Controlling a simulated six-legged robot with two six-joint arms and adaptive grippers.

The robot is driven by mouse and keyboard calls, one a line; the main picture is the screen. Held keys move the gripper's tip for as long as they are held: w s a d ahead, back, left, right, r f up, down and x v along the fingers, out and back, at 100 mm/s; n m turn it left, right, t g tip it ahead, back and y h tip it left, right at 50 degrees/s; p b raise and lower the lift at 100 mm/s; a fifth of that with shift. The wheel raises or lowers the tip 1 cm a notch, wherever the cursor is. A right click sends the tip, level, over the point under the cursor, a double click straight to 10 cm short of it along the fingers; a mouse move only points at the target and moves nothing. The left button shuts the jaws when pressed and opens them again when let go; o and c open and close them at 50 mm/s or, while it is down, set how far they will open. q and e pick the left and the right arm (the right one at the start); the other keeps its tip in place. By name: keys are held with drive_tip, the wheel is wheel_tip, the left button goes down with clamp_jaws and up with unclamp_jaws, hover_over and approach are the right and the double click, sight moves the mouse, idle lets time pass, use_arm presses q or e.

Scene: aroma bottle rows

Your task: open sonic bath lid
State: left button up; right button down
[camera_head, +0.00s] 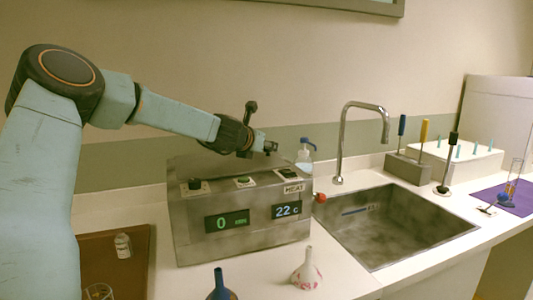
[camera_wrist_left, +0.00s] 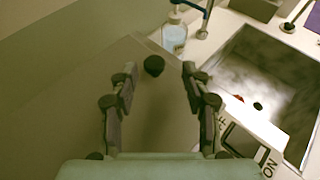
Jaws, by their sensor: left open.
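The sonic bath (camera_head: 250,240) is a metal box on the counter with a green "0" display, a "22 c" display and a HEAT switch. Its lid (camera_wrist_left: 165,105) is a flat grey plate with a black round knob (camera_wrist_left: 154,65), and it looks closed. My left gripper (camera_head: 268,146) is above the back of the bath in the head view. In the left wrist view the gripper (camera_wrist_left: 158,70) is open, with the knob between its two fingertips. No finger visibly touches the knob, and I cannot tell the height gap. The knob is hidden in the head view.
A blue-topped bottle (camera_head: 304,155) stands behind the bath's right end. A sink (camera_head: 390,225) with a tall faucet (camera_head: 341,140) is to the right. A small flask (camera_head: 306,272) and a blue funnel-like piece (camera_head: 221,287) are in front. A brown tray (camera_head: 100,262) lies left.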

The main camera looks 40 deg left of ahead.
sight(264, 157)
use_arm(q)
drive_tip(key=shift+w+a+f+b, duration=0.3)
drive_tip(key=shift+w+a+f, duration=0.3)
drive_tip(key=shift+w+a, duration=0.1)
drive_tip(key=shift+w+a+f, duration=0.2)
drive_tip(key=shift+w+f, duration=0.05)
drive_tip(key=shift+w, duration=0.15)
drive_tip(key=shift+d+r, duration=0.15)
drive_tip(key=shift+d, duration=0.05)
drive_tip(key=shift+s+d+r, duration=0.1)
drive_tip(key=shift+d+r, duration=0.1)
drive_tip(key=shift+a+f, duration=0.2)
drive_tip(key=shift+a, duration=0.15)
drive_tip(key=c, duration=0.4)
drive_tip(key=shift+d, duration=0.2)
drive_tip(key=c, duration=0.3)
drive_tip(key=shift+a, duration=0.1)
clamp_jaws()
